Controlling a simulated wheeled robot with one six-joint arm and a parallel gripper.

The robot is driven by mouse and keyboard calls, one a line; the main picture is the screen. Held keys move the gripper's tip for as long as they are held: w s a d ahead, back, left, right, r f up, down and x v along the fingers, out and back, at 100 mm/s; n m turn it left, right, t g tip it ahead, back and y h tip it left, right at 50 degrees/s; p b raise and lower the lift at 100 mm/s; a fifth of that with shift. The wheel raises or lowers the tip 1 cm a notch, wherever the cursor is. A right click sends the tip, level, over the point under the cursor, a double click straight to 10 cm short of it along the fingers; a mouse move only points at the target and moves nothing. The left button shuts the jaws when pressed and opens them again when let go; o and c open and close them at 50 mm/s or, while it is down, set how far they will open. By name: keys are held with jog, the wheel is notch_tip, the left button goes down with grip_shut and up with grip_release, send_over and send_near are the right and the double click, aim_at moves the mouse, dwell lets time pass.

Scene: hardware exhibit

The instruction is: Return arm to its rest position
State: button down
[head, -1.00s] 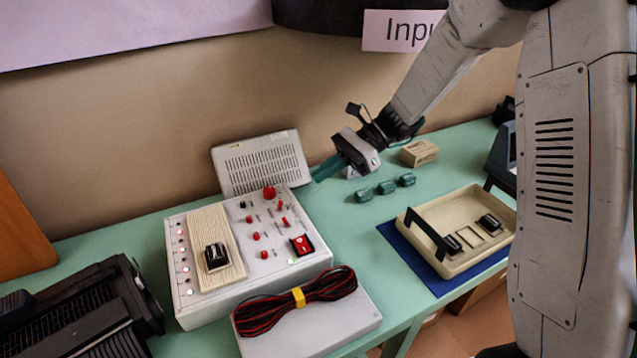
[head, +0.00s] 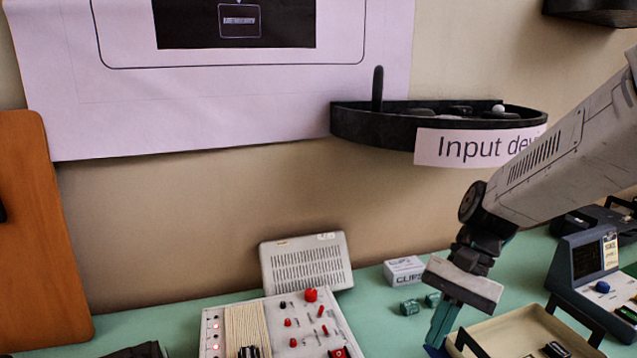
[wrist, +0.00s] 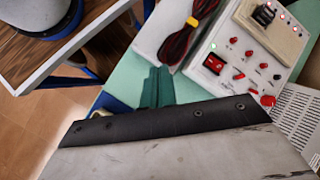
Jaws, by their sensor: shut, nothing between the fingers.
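My gripper (head: 446,322) is at the lower right of the head view, pointing down, with its green fingers together and nothing between them. It hangs in front of the left end of a cream tray (head: 490,330) and the green table (head: 190,318). In the wrist view the green fingers (wrist: 157,88) show closed together above the table, left of a white control panel (wrist: 262,45). My arm reaches in from the right edge of the head view.
The panel (head: 278,322) with red knobs stands left of my gripper, before a vented grey box (head: 306,263). Small green blocks (head: 410,307) and a small carton (head: 404,270) lie behind the gripper. A black wall shelf (head: 440,122) hangs above. A blue-grey device (head: 588,262) stands at right.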

jog(key=s+d+r+n+t+h, duration=0.2)
jog(key=s+d+r+t, duration=0.1)
jog(key=s, duration=0.3)
jog(key=s+d+r+n+t+h, duration=0.2)
jog(key=s+d+r+n+h, duration=0.1)
jog(key=s, duration=0.4)
jog(key=shift+d+r+t, duration=0.4)
jog(key=shift+d+r, duration=0.35)
jog(key=shift+r, duration=0.25)
